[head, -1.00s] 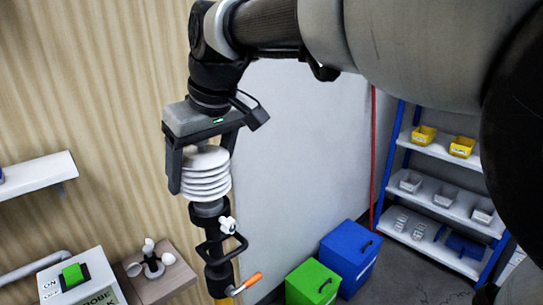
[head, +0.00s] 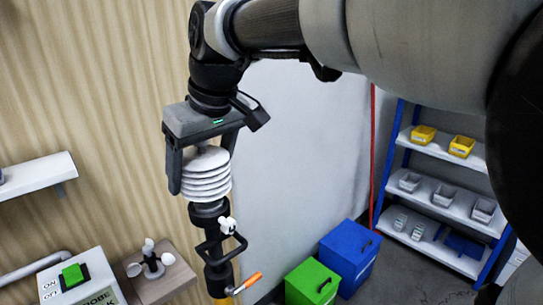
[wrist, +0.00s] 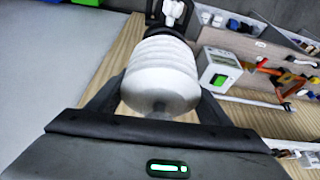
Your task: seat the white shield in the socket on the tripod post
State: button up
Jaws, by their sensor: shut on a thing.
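The white shield (head: 206,176), a stack of round plates, is between the two fingers of my gripper (head: 204,172) in the head view. My gripper is shut on it and points down. The shield is upright, directly above the black tripod post (head: 216,250). Its lower end meets the post's top (head: 208,209); the socket itself is hidden, so I cannot tell how deep it sits. In the wrist view the shield (wrist: 160,75) lies between the dark fingers (wrist: 155,100), with the black post parts (wrist: 172,12) beyond it.
The post carries a white knob (head: 228,226) and an orange-handled lever (head: 251,281). Left stand a box with a green switch (head: 73,275) and a small cup anemometer (head: 150,262). Green (head: 312,284) and blue (head: 349,256) bins and a shelf rack (head: 440,190) are right.

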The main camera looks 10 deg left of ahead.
jog(key=shift+f+b, duration=0.4)
jog(key=shift+f, duration=0.2)
dwell(0.9)
jog(key=o, duration=1.4)
jog(key=shift+r, duration=0.15)
jog(key=shift+r+p, duration=3.2)
jog(key=shift+r, duration=0.2)
